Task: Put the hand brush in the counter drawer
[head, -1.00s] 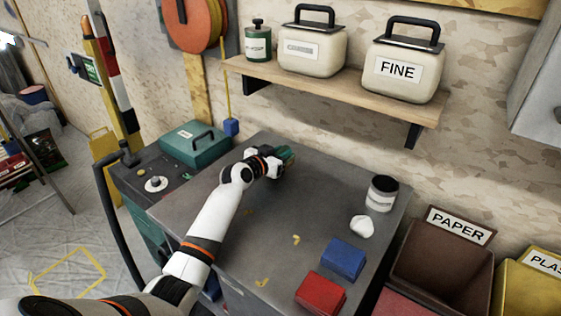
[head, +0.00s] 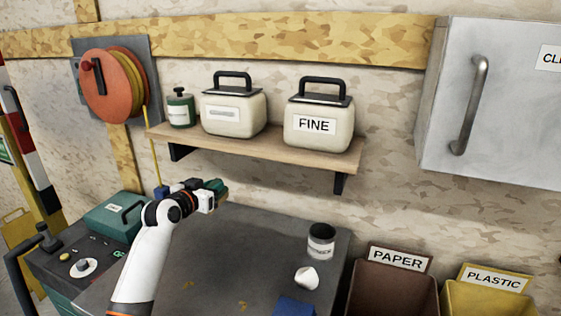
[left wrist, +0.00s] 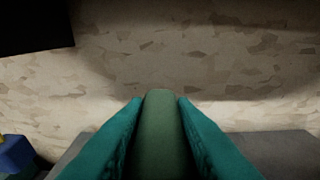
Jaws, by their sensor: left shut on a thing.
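My left gripper (head: 214,187) is raised above the back left part of the grey counter (head: 235,250), in front of the wall and below the shelf. In the left wrist view its teal fingers (left wrist: 160,102) are shut on both sides of a rounded green handle (left wrist: 160,140), which I take to be the hand brush. The bristles do not show, and in the head view the brush cannot be told clearly from the fingers. The counter's front and its drawer are out of view. My right gripper is not in view.
The shelf (head: 260,148) with canisters overhangs the back. Paper (head: 393,285) and plastic (head: 490,298) bins stand right. The counter's middle is mostly clear.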

